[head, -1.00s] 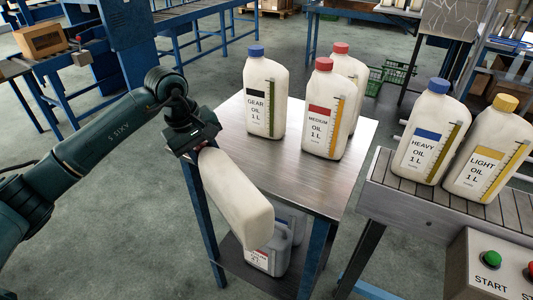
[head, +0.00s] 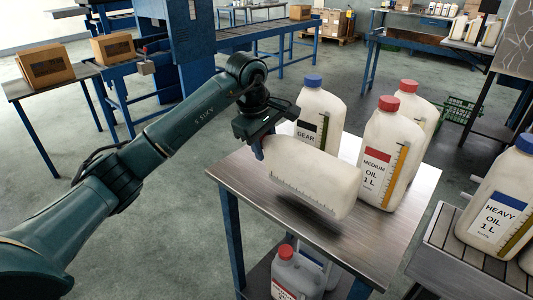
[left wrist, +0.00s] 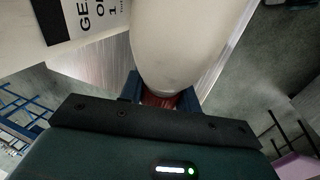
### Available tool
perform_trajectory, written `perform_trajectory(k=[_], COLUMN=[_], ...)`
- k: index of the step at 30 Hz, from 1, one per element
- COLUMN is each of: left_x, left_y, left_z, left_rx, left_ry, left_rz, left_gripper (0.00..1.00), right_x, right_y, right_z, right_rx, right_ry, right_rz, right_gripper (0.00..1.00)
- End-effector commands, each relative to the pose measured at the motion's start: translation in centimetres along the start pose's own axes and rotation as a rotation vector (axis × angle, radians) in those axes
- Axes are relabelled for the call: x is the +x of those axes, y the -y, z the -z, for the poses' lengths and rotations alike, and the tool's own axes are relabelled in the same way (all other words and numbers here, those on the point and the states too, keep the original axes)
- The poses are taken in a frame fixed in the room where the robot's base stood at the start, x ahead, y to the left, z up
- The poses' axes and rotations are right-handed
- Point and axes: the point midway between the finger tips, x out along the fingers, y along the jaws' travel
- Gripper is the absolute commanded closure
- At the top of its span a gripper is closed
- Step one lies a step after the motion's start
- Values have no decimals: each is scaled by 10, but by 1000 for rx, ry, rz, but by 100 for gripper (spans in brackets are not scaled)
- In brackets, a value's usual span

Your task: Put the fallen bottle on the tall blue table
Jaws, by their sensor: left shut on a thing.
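The held bottle (head: 312,182) is a white oil bottle with a graduated scale along its side. It is tilted almost flat, its base pointing right, over the metal top of the tall blue table (head: 385,228). A shadow shows below it, and it appears slightly above the top. My left gripper (head: 262,142) is shut on its neck end. In the left wrist view, the bottle (left wrist: 185,45) runs away from the fingers (left wrist: 160,98), with its red cap between them. Its front label is hidden. My right gripper is not in view.
A blue-capped gear oil bottle (head: 320,103) stands right behind the held bottle. A red-capped medium oil bottle (head: 385,150) stands close to its base, with another red-capped bottle (head: 422,120) behind. Grey jugs (head: 295,275) sit on the lower shelf. A conveyor (head: 465,255) with a heavy oil bottle is at right.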

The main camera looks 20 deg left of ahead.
Motion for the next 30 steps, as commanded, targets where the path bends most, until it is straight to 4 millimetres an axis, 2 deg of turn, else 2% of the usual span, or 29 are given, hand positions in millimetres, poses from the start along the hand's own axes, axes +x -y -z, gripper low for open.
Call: perform_trajectory(k=[3,5,14,15,22,30], left_x=[18,23,26,25,25,22], left_y=[5,6,7,7,7,6], left_z=[-1,0,0,0,0,0], left_rx=[0,0,1,1,1,1], left_ry=[3,1,0,0,0,0], left_rz=[3,1,0,0,0,0], left_gripper=[90,90,90,64,46,46], right_x=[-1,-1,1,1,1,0], right_y=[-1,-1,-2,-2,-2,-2], right_z=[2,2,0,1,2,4], right_rx=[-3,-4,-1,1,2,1], right_ry=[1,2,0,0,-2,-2], right_rz=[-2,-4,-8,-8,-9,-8], right_gripper=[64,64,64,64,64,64])
